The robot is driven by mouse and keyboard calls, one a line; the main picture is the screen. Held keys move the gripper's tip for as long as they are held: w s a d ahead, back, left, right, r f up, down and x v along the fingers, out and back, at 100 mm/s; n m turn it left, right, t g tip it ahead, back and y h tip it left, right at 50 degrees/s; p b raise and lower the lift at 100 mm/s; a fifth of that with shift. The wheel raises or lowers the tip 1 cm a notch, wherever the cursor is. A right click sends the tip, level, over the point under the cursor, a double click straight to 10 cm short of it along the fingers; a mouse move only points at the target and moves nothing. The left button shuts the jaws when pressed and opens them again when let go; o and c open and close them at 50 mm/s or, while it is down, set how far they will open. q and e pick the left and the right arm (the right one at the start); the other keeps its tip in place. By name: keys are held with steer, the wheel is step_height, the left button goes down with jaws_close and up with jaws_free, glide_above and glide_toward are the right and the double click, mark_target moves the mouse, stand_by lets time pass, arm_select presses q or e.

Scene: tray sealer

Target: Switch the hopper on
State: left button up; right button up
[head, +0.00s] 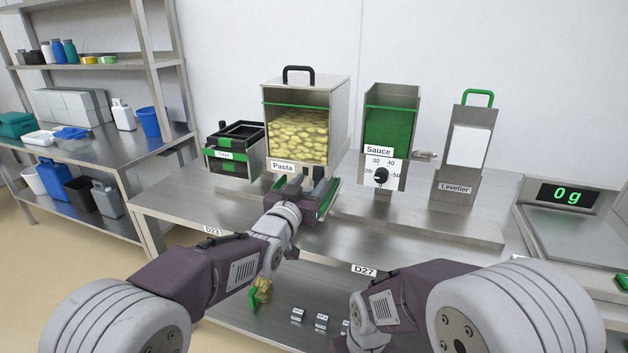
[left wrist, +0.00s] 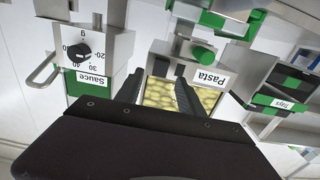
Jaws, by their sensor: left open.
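The Pasta hopper (head: 302,92) is a steel box with a clear front full of yellow pasta and a black top handle. Its Pasta label (head: 283,167) is at the lower left of its front. In the left wrist view, the label (left wrist: 209,77) and a round green knob (left wrist: 203,55) beside it show on the hopper. My left gripper (head: 306,181) is just in front of the hopper's lower part and hides some of it. In the left wrist view its two dark fingers (left wrist: 160,92) are apart with nothing between them. My right gripper is not in view.
Black trays in a Trays holder (head: 231,164) stand left of the hopper. The Sauce dispenser (head: 391,103) with a black dial (head: 381,176), a Leveller (head: 455,188) and a scale (head: 570,236) reading 0g stand to the right. The bench front (head: 390,228) is clear.

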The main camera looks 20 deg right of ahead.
mark_target(317, 174)
arm_select(q)
steer(key=shift+x, duration=1.85)
jaws_close()
steer(key=shift+f+b, duration=0.2)
steer(key=shift+b, duration=0.2)
steer(key=t+h+b, duration=0.1)
steer(key=b, duration=0.4)
steer(key=f+t+h+b, duration=0.1)
steer(key=b, duration=0.3)
steer(key=shift+f+t+b, duration=0.3)
steer(key=shift+t+b, duration=0.05)
steer(key=shift+t, duration=0.05)
steer(key=shift+r+b, duration=0.1)
steer(key=shift+b, duration=0.25)
steer(key=shift+r+t, duration=0.25)
steer(key=shift+t, duration=0.05)
